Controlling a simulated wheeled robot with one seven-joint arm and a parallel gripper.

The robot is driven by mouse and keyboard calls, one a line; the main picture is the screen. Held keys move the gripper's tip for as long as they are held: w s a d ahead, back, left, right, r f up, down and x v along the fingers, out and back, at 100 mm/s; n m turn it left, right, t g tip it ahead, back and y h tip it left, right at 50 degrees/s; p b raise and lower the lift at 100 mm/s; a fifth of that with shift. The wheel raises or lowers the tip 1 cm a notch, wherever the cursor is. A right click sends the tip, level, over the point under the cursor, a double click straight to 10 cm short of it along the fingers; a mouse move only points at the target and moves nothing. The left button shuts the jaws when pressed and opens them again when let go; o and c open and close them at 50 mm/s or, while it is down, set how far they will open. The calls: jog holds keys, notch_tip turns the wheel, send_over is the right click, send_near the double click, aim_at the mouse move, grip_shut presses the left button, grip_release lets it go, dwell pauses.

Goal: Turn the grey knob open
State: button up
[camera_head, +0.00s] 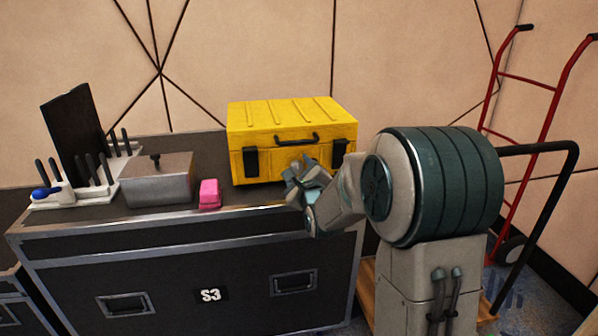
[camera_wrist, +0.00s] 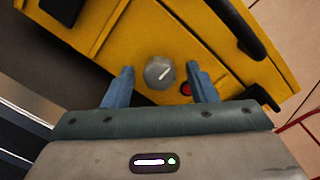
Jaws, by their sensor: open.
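The grey knob (camera_wrist: 159,73) shows in the wrist view on the front of the yellow case (camera_head: 290,130). It is faceted, with a white line pointing up and to the right. My gripper (camera_wrist: 160,80) is open, with one blue finger on each side of the knob and gaps between fingers and knob. A small red button (camera_wrist: 186,89) lies beside the right finger. In the head view my gripper (camera_head: 300,180) is at the case's front, and the knob is hidden behind it. The case stands closed on the black flight case.
On the black flight case (camera_head: 200,260) stand a pink block (camera_head: 209,194), a grey lidded box (camera_head: 158,180) and a white rack (camera_head: 80,188) with several dark-handled items. A red hand truck (camera_head: 548,125) stands at the right. A black case handle (camera_wrist: 238,28) shows above the right finger.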

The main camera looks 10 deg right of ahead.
jog(key=c, duration=1)
jog(key=shift+o, duration=0.2)
jog(key=shift+n, duration=0.3)
jog(key=n+b, duration=0.3)
jog(key=n, duration=0.1)
jog(key=shift+f, duration=0.1)
jog(key=n+b, duration=0.2)
jog(key=n, duration=0.2)
jog(key=shift+n+b, duration=0.3)
jog(key=shift+b, duration=0.05)
jog(key=n+b, duration=0.1)
jog(key=n, duration=0.1)
jog(key=n+b, duration=0.2)
jog(key=n, duration=0.1)
jog(key=shift+g+h, duration=0.3)
jog(key=shift+n+b, duration=0.95)
jog(key=shift+n, duration=0.55)
